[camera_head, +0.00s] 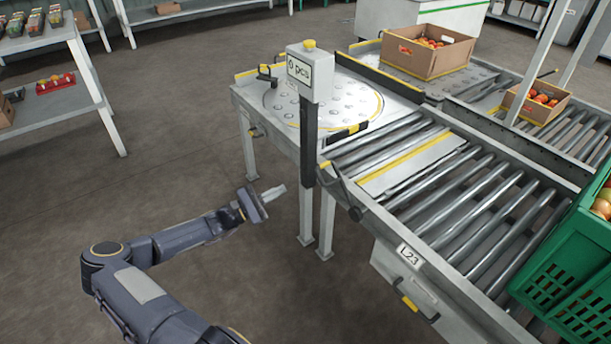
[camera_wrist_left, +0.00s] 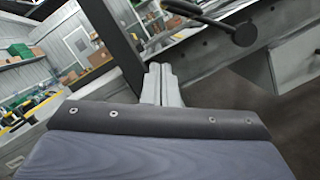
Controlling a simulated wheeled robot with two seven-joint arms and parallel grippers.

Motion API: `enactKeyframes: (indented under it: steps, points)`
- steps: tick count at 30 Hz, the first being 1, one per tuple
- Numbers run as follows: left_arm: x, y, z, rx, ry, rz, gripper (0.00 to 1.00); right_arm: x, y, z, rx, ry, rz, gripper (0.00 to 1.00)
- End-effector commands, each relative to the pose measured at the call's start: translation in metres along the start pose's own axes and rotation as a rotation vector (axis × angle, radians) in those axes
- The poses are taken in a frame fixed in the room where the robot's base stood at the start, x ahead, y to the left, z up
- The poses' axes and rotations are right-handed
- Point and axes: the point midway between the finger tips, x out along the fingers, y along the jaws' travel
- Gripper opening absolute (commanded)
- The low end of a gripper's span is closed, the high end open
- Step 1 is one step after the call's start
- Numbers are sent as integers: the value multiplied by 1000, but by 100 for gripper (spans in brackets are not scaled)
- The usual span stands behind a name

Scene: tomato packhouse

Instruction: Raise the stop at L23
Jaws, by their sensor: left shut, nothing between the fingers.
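The label L23 (camera_head: 409,255) is on the side rail of the roller conveyor (camera_head: 470,215). Behind it, a flat grey plate with yellow edges (camera_head: 415,163) lies across the rollers. At the near rail beside this plate, a dark bent lever hangs outward, ending in a black knob (camera_head: 355,213). In the left wrist view a black knob on a rod (camera_wrist_left: 243,34) shows at the upper right. My left gripper (camera_head: 276,192) is shut and empty, left of the post and the lever, apart from both. Its closed fingers (camera_wrist_left: 163,84) point toward the conveyor side. My right gripper is out of view.
A dark post with a grey "0 pcs" box (camera_head: 310,72) stands between my left gripper and the conveyor. A yellow-gripped handle (camera_head: 408,304) hangs below L23. A green crate (camera_head: 570,270) sits on the rollers at right; cardboard tomato boxes (camera_head: 425,60) stand behind. Floor at left is clear.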

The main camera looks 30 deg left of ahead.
Motion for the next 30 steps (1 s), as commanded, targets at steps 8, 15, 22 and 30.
enactKeyframes:
  steps: [8,15,22,30]
  points:
    - [38,-2,-1,0,-5,-3,0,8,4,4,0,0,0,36]
    - [90,-2,-1,1,-5,-2,0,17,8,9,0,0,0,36]
    - [106,-1,26,2,-2,-1,0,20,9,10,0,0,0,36]
    - [109,0,39,0,0,-1,0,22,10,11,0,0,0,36]
